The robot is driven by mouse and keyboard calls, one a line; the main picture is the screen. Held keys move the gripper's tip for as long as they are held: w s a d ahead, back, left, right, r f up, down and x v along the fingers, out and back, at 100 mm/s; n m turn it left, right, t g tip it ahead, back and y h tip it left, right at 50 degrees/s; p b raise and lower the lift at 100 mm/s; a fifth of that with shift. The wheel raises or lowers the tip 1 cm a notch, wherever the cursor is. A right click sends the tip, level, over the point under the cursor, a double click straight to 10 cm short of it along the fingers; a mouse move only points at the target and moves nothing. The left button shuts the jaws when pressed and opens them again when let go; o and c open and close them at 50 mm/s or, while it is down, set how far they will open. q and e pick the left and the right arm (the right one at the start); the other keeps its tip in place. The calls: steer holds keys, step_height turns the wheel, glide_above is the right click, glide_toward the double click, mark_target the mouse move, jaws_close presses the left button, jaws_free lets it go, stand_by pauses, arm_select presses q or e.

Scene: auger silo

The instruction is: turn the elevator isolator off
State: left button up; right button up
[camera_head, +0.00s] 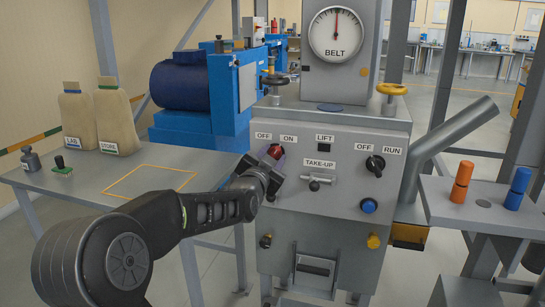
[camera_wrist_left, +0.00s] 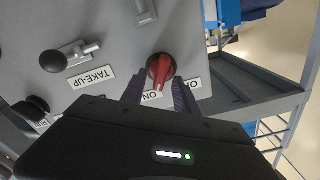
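The elevator isolator is a red rotary knob (camera_head: 275,151) on the grey panel front, below the OFF label (camera_head: 263,135) and ON label (camera_head: 288,139). In the left wrist view the knob (camera_wrist_left: 161,70) appears upside down, its ridge running towards the ON label (camera_wrist_left: 152,97). My left gripper (camera_head: 270,164) is at the knob, partly covering it. In the wrist view its dark fingers (camera_wrist_left: 157,84) are apart, one on either side of the knob, with visible gaps. Whether they touch it is unclear. My right gripper is not in view.
The take-up handle (camera_head: 316,182), a black OFF/RUN switch (camera_head: 375,163) and a blue button (camera_head: 369,206) share the panel. The table (camera_head: 200,165) at left holds sacks (camera_head: 112,115). A shelf (camera_head: 485,209) at right holds orange and blue cylinders.

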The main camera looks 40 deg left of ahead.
arm_select(q)
jaws_close()
stand_by(0.4)
